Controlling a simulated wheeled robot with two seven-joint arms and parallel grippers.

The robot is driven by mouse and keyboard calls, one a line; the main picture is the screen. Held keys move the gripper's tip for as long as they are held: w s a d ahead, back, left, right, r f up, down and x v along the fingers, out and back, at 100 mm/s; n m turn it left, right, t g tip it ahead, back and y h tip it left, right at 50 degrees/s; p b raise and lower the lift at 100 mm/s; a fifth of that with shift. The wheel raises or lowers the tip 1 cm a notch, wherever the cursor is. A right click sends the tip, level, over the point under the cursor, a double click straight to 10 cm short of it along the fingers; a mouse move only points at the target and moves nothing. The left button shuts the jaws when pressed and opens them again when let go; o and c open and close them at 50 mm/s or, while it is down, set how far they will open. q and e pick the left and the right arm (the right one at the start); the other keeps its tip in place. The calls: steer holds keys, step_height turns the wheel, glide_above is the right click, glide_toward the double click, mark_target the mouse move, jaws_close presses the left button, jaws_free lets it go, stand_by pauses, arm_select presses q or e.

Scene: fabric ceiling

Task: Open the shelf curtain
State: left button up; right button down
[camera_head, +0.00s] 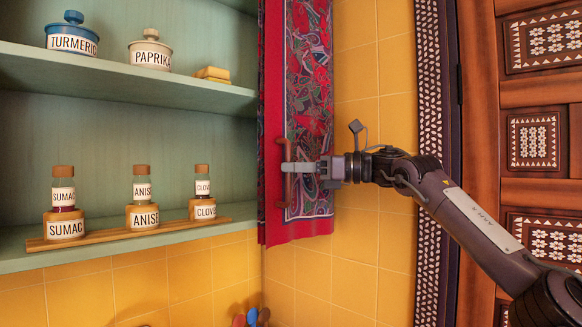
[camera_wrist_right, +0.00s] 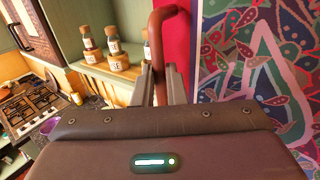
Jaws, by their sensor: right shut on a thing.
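The shelf curtain (camera_head: 309,95) is a red cloth with a patterned panel. It hangs bunched at the right end of the green shelf, and the shelf's contents show uncovered. It also shows in the right wrist view (camera_wrist_right: 256,60). A reddish-brown handle (camera_head: 284,172) is on the curtain's left part; in the right wrist view the handle (camera_wrist_right: 155,45) rises between my fingers. My right gripper (camera_head: 300,168) reaches in from the right and is shut on this handle. The fingertips partly cover the handle in the head view. My left gripper is not in view.
The green shelf (camera_head: 130,72) holds a blue turmeric pot (camera_head: 73,34), a paprika pot (camera_head: 151,52) and several spice bottles on a wooden strip (camera_head: 130,236). A wooden door (camera_head: 535,90) stands at right. A stove (camera_wrist_right: 28,105) shows at left in the right wrist view.

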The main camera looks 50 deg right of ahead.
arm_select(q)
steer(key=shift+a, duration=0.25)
arm_select(e)
steer(key=shift+a, duration=0.15)
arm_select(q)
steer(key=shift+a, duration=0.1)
arm_select(e)
steer(key=c, duration=1.5)
jaws_free()
steer(key=shift+w, duration=0.15)
